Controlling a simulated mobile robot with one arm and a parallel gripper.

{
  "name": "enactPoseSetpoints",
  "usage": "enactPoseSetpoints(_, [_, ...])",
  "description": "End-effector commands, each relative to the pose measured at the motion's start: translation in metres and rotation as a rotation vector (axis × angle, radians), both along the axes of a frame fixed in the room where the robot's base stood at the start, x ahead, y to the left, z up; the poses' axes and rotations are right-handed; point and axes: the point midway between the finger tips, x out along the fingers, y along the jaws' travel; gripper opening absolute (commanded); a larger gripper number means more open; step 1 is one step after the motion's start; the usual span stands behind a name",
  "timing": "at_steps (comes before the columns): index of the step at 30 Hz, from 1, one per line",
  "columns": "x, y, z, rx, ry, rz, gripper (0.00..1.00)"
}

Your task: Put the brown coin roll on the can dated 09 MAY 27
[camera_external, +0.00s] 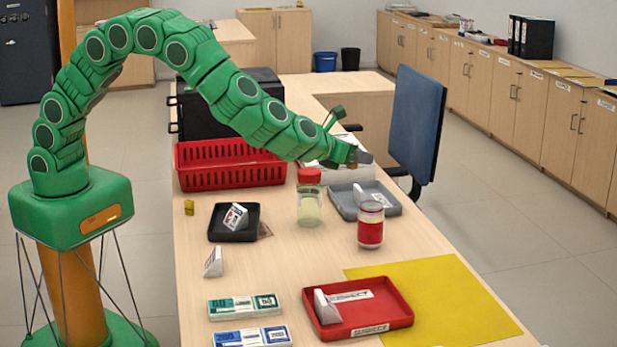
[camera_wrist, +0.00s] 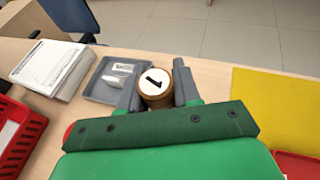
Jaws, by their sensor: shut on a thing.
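My gripper (camera_external: 356,157) is held above the far right part of the counter. In the wrist view its two grey fingers (camera_wrist: 157,80) are shut on the brown coin roll (camera_wrist: 154,98), which stands about upright with a white end marked with a dark "1" facing the camera. The roll is not clearly seen in the external view. A can (camera_external: 371,226) with a red and white label stands upright on the counter, nearer the external camera than my gripper and lower. Its date is too small to read. I cannot make out the can in the wrist view.
A red-lidded jar (camera_external: 310,205) stands left of the can. A grey tray (camera_external: 385,210) lies behind the can, and a red basket (camera_external: 228,180) farther left. A black tray (camera_external: 222,234), banknote bundles (camera_external: 244,306), a red tray (camera_external: 395,315) and a yellow mat (camera_external: 440,290) lie nearer.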

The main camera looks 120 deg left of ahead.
Motion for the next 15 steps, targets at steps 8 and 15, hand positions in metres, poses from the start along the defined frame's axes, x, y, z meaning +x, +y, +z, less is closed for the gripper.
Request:
enactPoseSetpoints(8, [0.021,0.01,-0.027,0.001,0.0,0.0,0.0])
enactPoseSetpoints(15, [0.036,0.017,-0.047,0.001,0.0,0.001,0.0])
